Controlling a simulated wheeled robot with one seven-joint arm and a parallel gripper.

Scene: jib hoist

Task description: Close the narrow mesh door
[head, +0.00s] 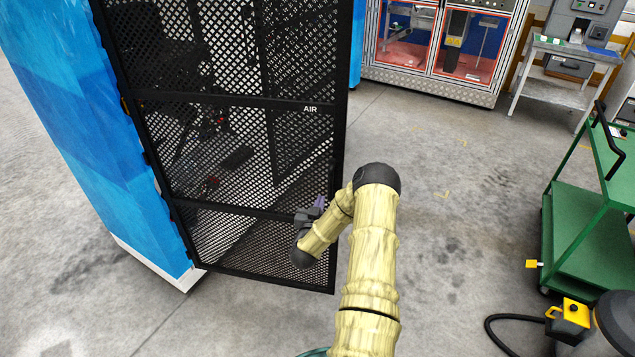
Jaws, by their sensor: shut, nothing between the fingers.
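The narrow mesh door (246,155) is black perforated metal in a black frame, with an "AIR" label near its upper right. Its left edge meets the end of a blue panel (85,110), where hinges show. The door stands out from the panel, and dark items show through its mesh. My gripper (318,204) is at the door's lower right, in front of the mesh near the free edge. Its fingers look shut and empty. I cannot tell whether they touch the door. My arm covers part of the floor right of the door.
A green cart (590,205) stands at the right, with a yellow and black device (570,318) and black hose near it. A red-framed glass cabinet (445,40) and a grey workbench (570,60) stand at the back. Concrete floor (460,200) between door and cart is clear.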

